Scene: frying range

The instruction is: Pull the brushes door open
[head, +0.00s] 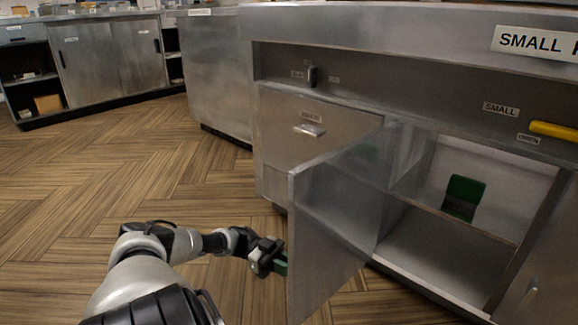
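A steel cabinet door (335,215) stands swung open, its panel jutting out toward me from the counter front. No label can be read on the side of it that I see, so I cannot tell whether it is the brushes door. My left gripper (272,260) is low, on the left of the open door, close to its free edge. Something green shows at its fingertips; I cannot tell whether it is part of the gripper or a held thing, or whether the fingers touch the door. My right gripper is out of view.
The open compartment (430,255) has a shelf with a dark green thing (463,197) on it. A drawer front (318,125) with a handle is left of it. A yellow handle (553,131) is at right. Wooden floor (110,190) is clear at left; more cabinets (108,55) stand behind.

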